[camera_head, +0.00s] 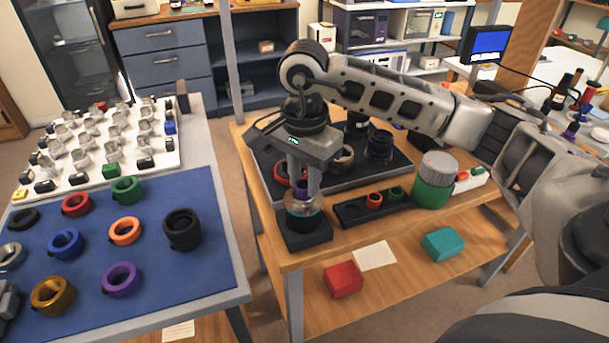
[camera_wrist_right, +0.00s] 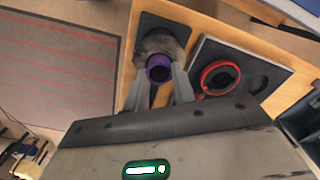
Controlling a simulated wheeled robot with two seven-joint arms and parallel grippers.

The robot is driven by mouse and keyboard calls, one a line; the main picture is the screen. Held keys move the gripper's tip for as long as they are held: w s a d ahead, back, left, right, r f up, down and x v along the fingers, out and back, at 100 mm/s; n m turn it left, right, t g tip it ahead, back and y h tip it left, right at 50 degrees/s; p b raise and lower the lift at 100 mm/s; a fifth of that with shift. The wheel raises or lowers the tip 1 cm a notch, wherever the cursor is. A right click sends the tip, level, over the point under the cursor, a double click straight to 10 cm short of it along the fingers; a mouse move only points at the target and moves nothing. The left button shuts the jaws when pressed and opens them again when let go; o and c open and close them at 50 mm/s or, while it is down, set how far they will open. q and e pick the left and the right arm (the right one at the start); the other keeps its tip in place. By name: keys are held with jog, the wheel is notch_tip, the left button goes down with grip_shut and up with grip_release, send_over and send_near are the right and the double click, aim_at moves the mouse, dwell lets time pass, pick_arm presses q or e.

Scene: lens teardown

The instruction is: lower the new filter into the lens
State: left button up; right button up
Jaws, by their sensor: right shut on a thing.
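The new filter is a small purple ring (camera_head: 302,188), shut between the fingertips of my right gripper (camera_head: 303,184). It also shows in the right wrist view (camera_wrist_right: 158,68), with the fingers on either side. The lens (camera_head: 304,214) is a clear, dark-bodied cylinder standing upright on a black square base (camera_head: 306,240). The ring is directly over the lens top, very close to it; I cannot tell whether they touch. In the wrist view the grey lens body (camera_wrist_right: 165,44) shows behind the ring. My left gripper is not in view.
A dark tray (camera_head: 345,206) with a red and a green ring lies right of the lens. A green jar (camera_head: 434,182) stands beyond it. A black board (camera_head: 262,180) with lens parts is behind. Several coloured rings lie on the blue mat (camera_head: 85,250) at left.

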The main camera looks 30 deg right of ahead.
jog(key=o, duration=1)
notch_tip(320, 180, up, 16)
jog(key=p, duration=0.2)
